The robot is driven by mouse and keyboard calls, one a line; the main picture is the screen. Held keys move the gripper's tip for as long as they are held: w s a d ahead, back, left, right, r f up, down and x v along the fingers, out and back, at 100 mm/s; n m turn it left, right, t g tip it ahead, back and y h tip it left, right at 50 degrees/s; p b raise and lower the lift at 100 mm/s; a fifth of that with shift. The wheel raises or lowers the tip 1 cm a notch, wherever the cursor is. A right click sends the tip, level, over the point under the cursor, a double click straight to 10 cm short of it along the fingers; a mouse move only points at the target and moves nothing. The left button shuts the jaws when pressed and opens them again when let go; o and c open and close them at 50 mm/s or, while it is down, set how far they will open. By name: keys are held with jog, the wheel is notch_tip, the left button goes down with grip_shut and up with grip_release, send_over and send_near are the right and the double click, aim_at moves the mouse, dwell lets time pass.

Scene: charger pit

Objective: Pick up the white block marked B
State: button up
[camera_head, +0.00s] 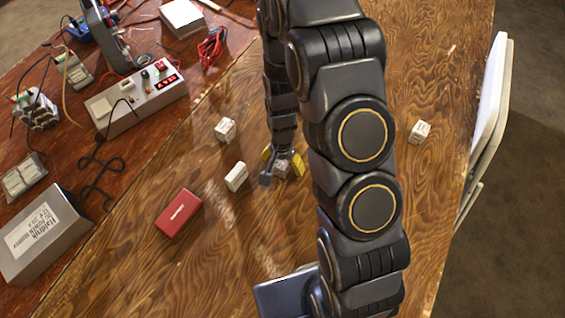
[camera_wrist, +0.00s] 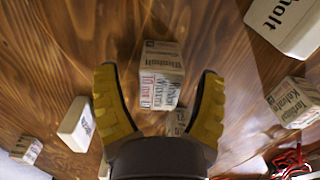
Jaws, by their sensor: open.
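My gripper (camera_head: 283,164) is open, low over the wooden table, with yellow finger pads. It also shows in the wrist view (camera_wrist: 158,74). A small white block (camera_wrist: 162,62) with printed text lies between and just beyond the open fingertips; I see no clear gap to judge contact. The block (camera_head: 281,170) is partly hidden by the gripper in the head view. Other white blocks stand nearby: one upper left (camera_head: 225,129), one left (camera_head: 236,176) and one at the far right (camera_head: 419,131). I cannot read a letter B on any of them.
A red box (camera_head: 179,212) lies left of the gripper. A grey power supply (camera_head: 45,235), a switch panel (camera_head: 136,100) and cables crowd the red-brown table at left. In the wrist view a large white block (camera_wrist: 285,25) lies upper right. Bare wood lies in front.

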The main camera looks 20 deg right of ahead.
jog(key=shift+f, duration=0.75)
jog(key=c, duration=1.2)
jog(key=shift+r, duration=0.15)
